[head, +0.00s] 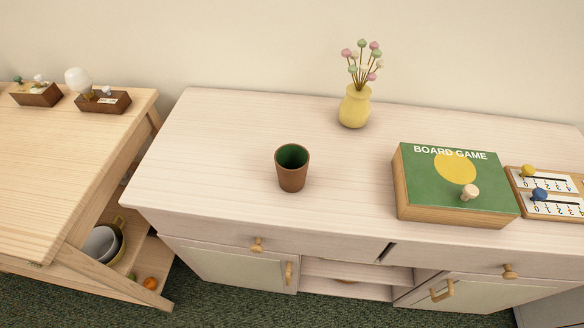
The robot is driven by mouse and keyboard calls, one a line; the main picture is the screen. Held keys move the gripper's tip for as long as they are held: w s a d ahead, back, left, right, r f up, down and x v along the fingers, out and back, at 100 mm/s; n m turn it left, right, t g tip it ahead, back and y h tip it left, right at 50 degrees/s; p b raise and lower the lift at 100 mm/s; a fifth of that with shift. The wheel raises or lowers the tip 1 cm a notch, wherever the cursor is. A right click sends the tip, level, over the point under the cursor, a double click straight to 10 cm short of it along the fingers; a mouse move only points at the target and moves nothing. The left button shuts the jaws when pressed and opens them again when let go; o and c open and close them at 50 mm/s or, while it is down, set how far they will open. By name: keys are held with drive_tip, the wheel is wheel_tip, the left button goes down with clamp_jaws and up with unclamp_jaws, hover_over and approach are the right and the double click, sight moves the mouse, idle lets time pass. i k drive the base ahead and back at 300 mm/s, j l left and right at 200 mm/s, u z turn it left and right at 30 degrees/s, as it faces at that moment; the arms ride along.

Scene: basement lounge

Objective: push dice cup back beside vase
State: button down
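The dice cup (291,178) is brown with a green inside. It stands upright on the pale wooden cabinet top (220,150), left of the middle and nearer the front edge than the vase. The yellow vase (354,107) holds several pink, green and white round flowers. It stands near the back of the top, behind and to the right of the cup, with a clear gap between them. My gripper is not in view.
A green board game box (450,205) with a small wooden pawn (469,192) on it lies right of the cup. A score board (550,205) is at the far right. A wooden table (60,150) stands at left. The top behind and left of the cup is clear.

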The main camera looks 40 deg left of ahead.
sight(291, 159)
drive_tip(key=i+u, duration=0.1)
drive_tip(key=u, duration=1.55)
